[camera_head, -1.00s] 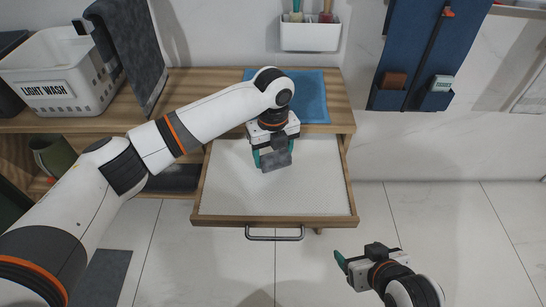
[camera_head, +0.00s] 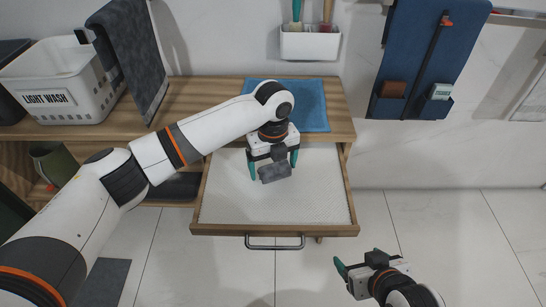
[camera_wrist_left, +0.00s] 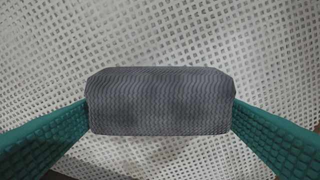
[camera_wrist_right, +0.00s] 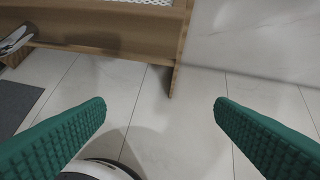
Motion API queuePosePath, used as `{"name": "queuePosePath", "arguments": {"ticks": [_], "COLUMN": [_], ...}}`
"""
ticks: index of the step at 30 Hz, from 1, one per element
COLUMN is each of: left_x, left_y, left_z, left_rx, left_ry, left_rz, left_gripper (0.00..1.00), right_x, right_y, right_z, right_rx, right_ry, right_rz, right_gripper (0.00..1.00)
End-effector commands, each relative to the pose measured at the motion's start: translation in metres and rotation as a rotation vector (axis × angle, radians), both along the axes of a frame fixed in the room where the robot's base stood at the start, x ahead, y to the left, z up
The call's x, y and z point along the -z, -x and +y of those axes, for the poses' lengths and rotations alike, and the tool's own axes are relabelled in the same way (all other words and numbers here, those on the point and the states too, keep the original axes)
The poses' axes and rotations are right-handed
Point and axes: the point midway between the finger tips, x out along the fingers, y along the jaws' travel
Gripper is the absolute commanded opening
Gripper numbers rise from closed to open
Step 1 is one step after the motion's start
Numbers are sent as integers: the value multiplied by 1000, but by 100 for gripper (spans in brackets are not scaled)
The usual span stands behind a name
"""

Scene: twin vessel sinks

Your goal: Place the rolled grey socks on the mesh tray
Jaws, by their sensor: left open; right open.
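The rolled grey socks (camera_head: 274,173) are a ribbed grey roll over the white mesh tray (camera_head: 245,205), which fills a pulled-out wooden drawer. They appear to lie on the mesh, though their underside is hidden. My left gripper (camera_head: 273,165) is open around them, with one green finger beside each end. In the left wrist view the socks (camera_wrist_left: 160,101) lie between the fingers, very close to both fingertips; I cannot tell whether they still touch. My right gripper (camera_head: 357,262) is open and empty, in front of the drawer to the right; its fingers also show in the right wrist view (camera_wrist_right: 160,105).
A metal handle (camera_head: 274,243) is on the drawer front. A blue cloth (camera_head: 312,108) lies on the wooden counter (camera_head: 205,90) behind. A white "LIGHT WASH" basket (camera_head: 85,100) and a hanging dark towel (camera_head: 130,55) stand left. A blue wall organiser (camera_head: 425,55) hangs right.

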Motion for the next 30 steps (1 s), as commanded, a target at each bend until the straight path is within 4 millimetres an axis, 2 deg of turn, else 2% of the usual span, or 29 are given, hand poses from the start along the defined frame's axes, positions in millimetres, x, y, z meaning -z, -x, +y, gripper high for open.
{"name": "queuePosePath", "arguments": {"ticks": [2, 5, 11, 15, 22, 30], "left_x": [-4, -17, -51, -82, -115, -122], "left_y": [0, 0, -1, -1, -1, 0], "left_z": [0, 0, 0, -1, 0, 0], "left_rx": [0, 0, 1, 0, -1, -1], "left_ry": [1, 1, 1, 2, 1, 0], "left_rz": [-1, -1, -3, -3, -1, 1], "left_gripper": [89, 89, 89, 89, 89, 89], "right_x": [-3, 2, 17, 19, 11, 10], "right_y": [-4, 9, 50, 81, 78, 78], "right_z": [1, -4, -18, -27, -26, -25], "right_rx": [-1, 5, 24, 36, 35, 35], "right_ry": [-6, 13, 63, 94, 92, 92], "right_rz": [-26, 55, 291, 451, 438, 437], "right_gripper": [78, 78, 78, 78, 78, 78]}}
